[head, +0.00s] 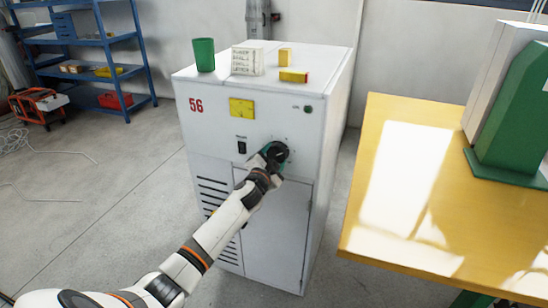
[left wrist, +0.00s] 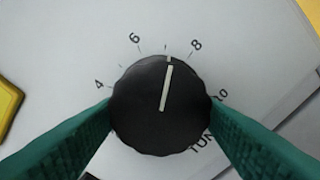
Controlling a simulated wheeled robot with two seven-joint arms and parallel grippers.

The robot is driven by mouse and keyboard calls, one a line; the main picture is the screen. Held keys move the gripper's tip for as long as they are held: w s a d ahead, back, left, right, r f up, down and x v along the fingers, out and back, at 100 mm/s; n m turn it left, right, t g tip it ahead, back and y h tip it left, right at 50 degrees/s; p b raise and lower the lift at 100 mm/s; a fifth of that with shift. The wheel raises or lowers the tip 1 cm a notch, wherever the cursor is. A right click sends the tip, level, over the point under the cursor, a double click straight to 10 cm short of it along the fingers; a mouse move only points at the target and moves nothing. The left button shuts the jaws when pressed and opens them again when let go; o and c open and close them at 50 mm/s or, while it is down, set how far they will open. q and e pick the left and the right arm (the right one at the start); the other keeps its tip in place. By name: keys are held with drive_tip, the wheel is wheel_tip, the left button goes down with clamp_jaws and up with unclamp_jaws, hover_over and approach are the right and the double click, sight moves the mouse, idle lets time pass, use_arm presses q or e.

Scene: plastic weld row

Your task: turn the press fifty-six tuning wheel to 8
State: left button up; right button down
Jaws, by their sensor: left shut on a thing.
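The press fifty-six (head: 195,145) is a white cabinet with a red "56" on its front. Its tuning wheel (head: 279,151) is a round black knob on the upper right of that front. In the left wrist view the wheel (left wrist: 150,125) fills the middle. Its white pointer line points up and slightly right, at the unlabelled tick between 6 and 8. The numbers 4, 6, 8 and 10 show around it. My left gripper (head: 271,156) is shut on the wheel, with one green finger on each side (left wrist: 161,118). My right gripper is not in view.
A yellow label (head: 241,108), a black switch (head: 242,147) and a green button (head: 309,109) are on the press front. A green cup (head: 204,54), a white note block (head: 247,61) and yellow pieces (head: 293,76) stand on top. A yellow table (head: 390,190) is at right.

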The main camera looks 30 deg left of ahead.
use_arm(q)
drive_tip(key=shift+m, duration=2)
drive_tip(key=o, duration=1)
drive_tip(key=shift+c, duration=0.2)
drive_tip(key=v, duration=1.2)
